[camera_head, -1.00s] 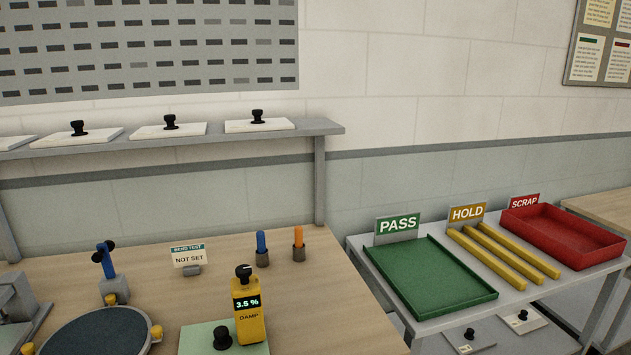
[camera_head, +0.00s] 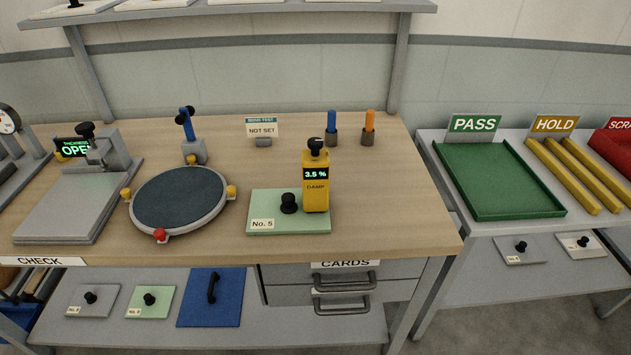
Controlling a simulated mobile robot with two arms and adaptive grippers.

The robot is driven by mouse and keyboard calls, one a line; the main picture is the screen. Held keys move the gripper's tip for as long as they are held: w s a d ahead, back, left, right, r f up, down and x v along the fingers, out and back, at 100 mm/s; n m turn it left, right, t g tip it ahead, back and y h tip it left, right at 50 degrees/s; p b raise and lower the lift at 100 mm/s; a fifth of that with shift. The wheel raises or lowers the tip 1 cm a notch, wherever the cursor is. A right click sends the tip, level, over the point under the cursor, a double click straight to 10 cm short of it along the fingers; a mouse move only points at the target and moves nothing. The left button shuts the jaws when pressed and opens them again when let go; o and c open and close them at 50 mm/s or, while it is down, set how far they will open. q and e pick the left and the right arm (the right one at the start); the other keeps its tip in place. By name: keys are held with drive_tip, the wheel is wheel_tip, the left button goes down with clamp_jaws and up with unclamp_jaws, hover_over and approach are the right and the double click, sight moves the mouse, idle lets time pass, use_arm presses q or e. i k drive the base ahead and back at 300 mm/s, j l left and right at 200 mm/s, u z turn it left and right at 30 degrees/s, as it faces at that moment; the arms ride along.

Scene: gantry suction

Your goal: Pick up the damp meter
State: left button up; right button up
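The damp meter (camera_head: 316,188) is a yellow upright block with a black knob on top. Its dark display reads 3.5 % and its front is marked DAMP. It stands at the right side of a pale green tile (camera_head: 262,226) labelled No. 5, beside the tile's black knob (camera_head: 288,203). The tile lies on the wooden bench top. Neither of my grippers shows in the head view.
A round dark turntable (camera_head: 180,199) and a grey thickness gauge (camera_head: 100,165) stand to the left. Blue (camera_head: 332,125) and orange (camera_head: 370,124) markers stand upright behind the meter. A NOT SET sign (camera_head: 262,129) is at the back. Bench right of the meter is clear.

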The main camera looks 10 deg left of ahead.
sight(314, 170)
drive_tip(key=j+z, duration=0.3)
drive_tip(key=j, duration=0.2)
drive_tip(key=j+z, duration=0.3)
drive_tip(key=j, duration=0.15)
drive_tip(key=k+j+z, duration=0.3)
drive_tip(key=j, duration=0.15)
drive_tip(key=j+z, duration=0.3)
drive_tip(key=j, duration=0.15)
